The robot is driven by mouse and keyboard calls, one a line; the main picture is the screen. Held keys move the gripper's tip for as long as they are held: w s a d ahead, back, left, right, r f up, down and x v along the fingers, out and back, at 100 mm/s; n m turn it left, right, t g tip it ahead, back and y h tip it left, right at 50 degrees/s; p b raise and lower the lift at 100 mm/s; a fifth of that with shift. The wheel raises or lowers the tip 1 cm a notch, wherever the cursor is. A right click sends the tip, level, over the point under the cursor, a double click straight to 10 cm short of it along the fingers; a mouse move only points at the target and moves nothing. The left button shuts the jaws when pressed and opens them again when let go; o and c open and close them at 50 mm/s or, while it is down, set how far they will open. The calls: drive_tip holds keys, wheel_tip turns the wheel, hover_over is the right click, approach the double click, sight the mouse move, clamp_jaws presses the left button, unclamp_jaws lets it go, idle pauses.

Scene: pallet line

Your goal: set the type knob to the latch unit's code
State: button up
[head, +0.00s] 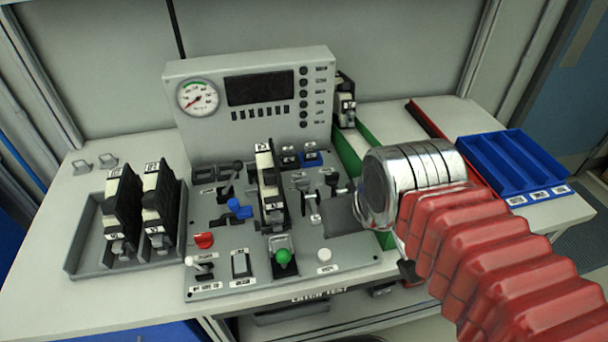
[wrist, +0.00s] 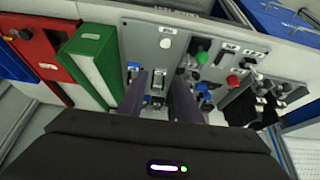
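The latch unit (head: 268,185), a black and pale upright block, stands in the middle of the grey control panel (head: 338,252). Its code is too small to read. Several dark knobs and levers (head: 311,198) sit right of it; I cannot tell which is the type knob. In the wrist view my gripper (wrist: 160,88) has two dark fingers apart, with a small pale-and-dark control (wrist: 157,82) showing between them; I cannot tell whether they touch it. In the head view my silver wrist and red sleeve hide most of the gripper, at the panel's right side.
Two similar units (head: 122,212) stand in a grey tray (head: 84,240) at left. The panel carries a gauge (head: 198,97), dark screen (head: 260,88), red knob (head: 204,240), blue handle (head: 239,209), green button (head: 283,257) and white button (head: 324,255). A blue bin (head: 512,165) stands at right.

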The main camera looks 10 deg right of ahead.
drive_tip(key=w+r+n+g, duration=0.25)
drive_tip(key=w+n, duration=0.25)
drive_tip(key=w, duration=0.3)
drive_tip(key=n+g, duration=0.3)
drive_tip(key=n, duration=1)
hover_over(303, 178)
wheel_tip(303, 178, down, 7)
drive_tip(key=shift+f, duration=0.1)
wheel_tip(303, 178, down, 14)
drive_tip(key=shift+r, duration=0.15)
drive_tip(key=shift+c, duration=0.5)
clamp_jaws()
